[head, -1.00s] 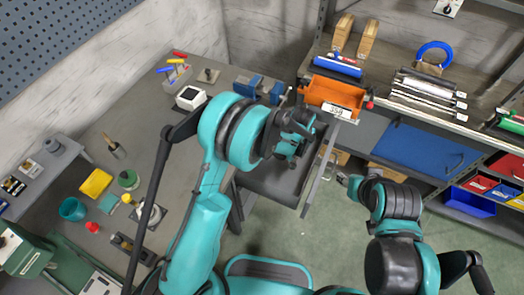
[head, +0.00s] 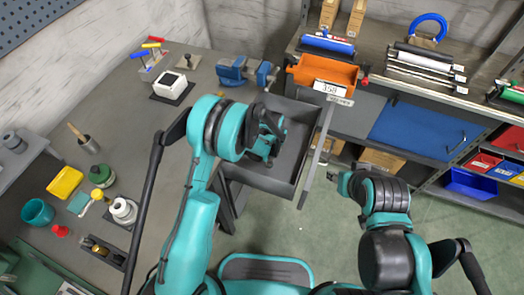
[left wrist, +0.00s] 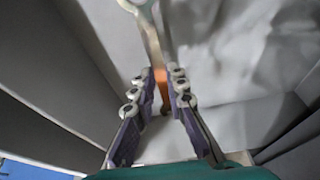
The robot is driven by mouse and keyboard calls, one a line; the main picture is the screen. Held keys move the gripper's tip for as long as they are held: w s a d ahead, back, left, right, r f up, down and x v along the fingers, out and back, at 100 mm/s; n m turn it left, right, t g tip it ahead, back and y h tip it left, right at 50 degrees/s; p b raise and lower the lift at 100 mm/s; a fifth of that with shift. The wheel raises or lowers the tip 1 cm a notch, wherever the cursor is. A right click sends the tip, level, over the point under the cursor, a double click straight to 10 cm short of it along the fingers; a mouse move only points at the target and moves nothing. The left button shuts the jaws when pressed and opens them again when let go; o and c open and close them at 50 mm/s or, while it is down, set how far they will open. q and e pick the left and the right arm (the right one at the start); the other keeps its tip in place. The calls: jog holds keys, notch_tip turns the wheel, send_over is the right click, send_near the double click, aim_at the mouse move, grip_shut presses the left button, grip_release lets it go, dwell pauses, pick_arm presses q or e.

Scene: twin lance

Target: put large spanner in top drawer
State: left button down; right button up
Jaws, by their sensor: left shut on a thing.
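The large spanner (left wrist: 151,35) shows in the left wrist view as a pale metal shank running up to an open head at the top edge. My left gripper (left wrist: 161,92) is shut on it, with an orange patch between the fingers. In the head view my left gripper (head: 265,150) is over the open grey drawer (head: 283,181) under the bench, and my arm hides the spanner there. Grey walls flank the fingers in the left wrist view. My right gripper (head: 335,178) is to the right of the drawer front; its jaws are too small to judge.
A blue vise (head: 247,72) and an orange bin (head: 325,75) stand just behind the drawer. The bench (head: 130,125) at left carries a white device (head: 171,86), a yellow box (head: 65,183) and a teal cup (head: 37,213). Green floor (head: 310,235) is clear in front.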

pick_arm(q)
jog(key=w+a+f, duration=0.1)
jog(key=a+f+b, duration=0.1)
jog(key=a, duration=0.1)
jog(key=w+a+f, duration=0.1)
jog(key=a+f, duration=0.1)
jog(key=shift+w+a+b, duration=0.15)
jog(key=shift+w+b, duration=0.2)
jog(key=shift+b, duration=0.05)
notch_tip(320, 180, down, 4)
jog(key=shift+r+b, duration=0.1)
jog(key=shift+b, duration=0.95)
jog(key=shift+r, duration=0.1)
jog(key=c, duration=1.5)
grip_release()
jog(key=shift+c, duration=0.2)
